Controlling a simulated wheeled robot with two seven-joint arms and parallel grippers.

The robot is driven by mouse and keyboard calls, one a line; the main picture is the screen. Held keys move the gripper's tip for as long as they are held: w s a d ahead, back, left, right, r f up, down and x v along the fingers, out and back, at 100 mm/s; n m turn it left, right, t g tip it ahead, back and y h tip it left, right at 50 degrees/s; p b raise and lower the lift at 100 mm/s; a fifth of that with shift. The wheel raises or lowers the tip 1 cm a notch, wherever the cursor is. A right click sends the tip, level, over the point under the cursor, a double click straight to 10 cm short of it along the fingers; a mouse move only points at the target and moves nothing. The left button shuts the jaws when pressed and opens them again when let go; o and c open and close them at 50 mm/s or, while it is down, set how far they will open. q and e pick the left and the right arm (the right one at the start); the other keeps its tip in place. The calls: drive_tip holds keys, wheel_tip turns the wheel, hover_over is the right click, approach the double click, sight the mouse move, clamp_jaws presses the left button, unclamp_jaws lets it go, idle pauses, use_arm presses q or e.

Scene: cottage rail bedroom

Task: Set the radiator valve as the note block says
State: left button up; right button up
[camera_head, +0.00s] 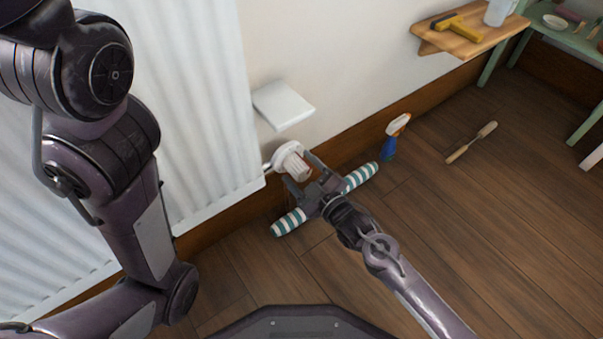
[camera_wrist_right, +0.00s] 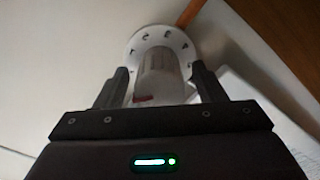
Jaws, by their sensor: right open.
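The white radiator valve (camera_head: 291,158) sits at the lower right corner of the white radiator (camera_head: 205,100). In the right wrist view the valve (camera_wrist_right: 160,75) shows a round collar with dark marks and a lighter knob with a red mark; I cannot read the setting. My right gripper (camera_head: 298,168) is open, its fingers on either side of the knob. I cannot tell whether they touch it. A white block (camera_head: 283,104) is on the wall above the valve; no writing on it is visible. My left gripper is out of view; only its arm shows.
A teal-and-white striped roll (camera_head: 290,222) lies on the floor under my right gripper. A wooden wall shelf (camera_head: 450,43) holds a yellow tool. The floor at right is mostly clear.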

drive_tip(key=c, duration=1)
drive_tip(key=shift+r+p, duration=0.1)
drive_tip(key=shift+p, duration=0.25)
